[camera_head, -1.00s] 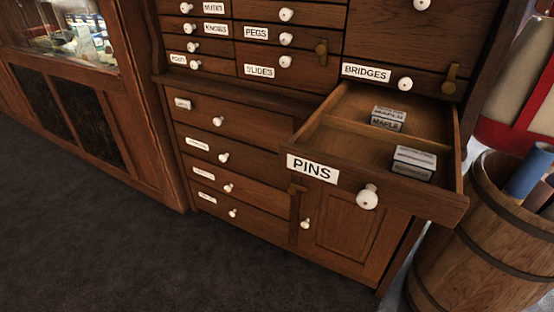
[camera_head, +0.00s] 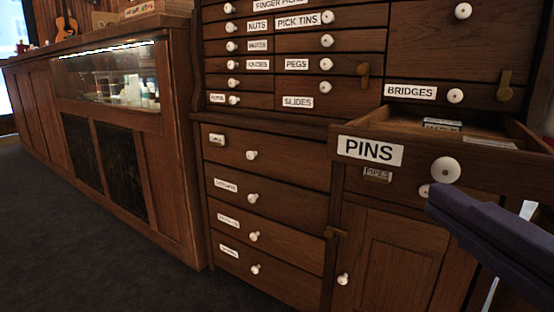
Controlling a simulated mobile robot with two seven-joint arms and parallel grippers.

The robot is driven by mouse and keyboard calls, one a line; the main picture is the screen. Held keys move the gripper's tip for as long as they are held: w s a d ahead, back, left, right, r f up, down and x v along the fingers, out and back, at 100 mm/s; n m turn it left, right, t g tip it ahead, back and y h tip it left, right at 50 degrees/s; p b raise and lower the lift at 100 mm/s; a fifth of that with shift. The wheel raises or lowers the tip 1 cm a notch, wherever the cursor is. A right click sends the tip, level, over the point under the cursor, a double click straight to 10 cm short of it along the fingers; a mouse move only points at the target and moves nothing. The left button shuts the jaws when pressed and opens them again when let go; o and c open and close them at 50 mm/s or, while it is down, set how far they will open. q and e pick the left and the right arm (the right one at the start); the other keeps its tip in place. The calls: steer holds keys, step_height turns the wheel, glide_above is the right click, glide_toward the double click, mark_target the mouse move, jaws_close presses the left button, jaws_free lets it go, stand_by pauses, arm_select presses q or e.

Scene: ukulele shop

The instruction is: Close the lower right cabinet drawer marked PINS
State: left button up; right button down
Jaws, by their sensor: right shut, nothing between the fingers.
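The wooden drawer marked PINS (camera_head: 370,150) stands pulled out of the cabinet at the right of the head view, with a round white knob (camera_head: 446,170) on its front. Small boxes (camera_head: 442,125) show inside it over the front edge. My right gripper (camera_head: 436,200) comes in from the right edge, dark and shut with nothing held. In the picture its tip lies just below the knob; I cannot tell whether it touches the drawer. My left gripper is out of view.
Below PINS are a smaller labelled drawer front (camera_head: 377,175) and a cabinet door (camera_head: 400,255). The BRIDGES drawer (camera_head: 411,92) above is shut. A glass-fronted counter (camera_head: 110,78) stands left. Dark floor (camera_head: 80,240) is clear at lower left.

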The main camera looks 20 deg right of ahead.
glide_toward(391, 137)
steer(key=w+a+f, duration=0.1)
steer(key=w+a, duration=0.2)
steer(key=w+d, duration=0.1)
steer(key=w+d+b, duration=0.1)
steer(key=w, duration=0.1)
steer(key=shift+f, duration=0.35)
steer(key=shift+w+d+r, duration=0.1)
steer(key=shift+w+d, duration=0.1)
steer(key=shift+d, duration=0.25)
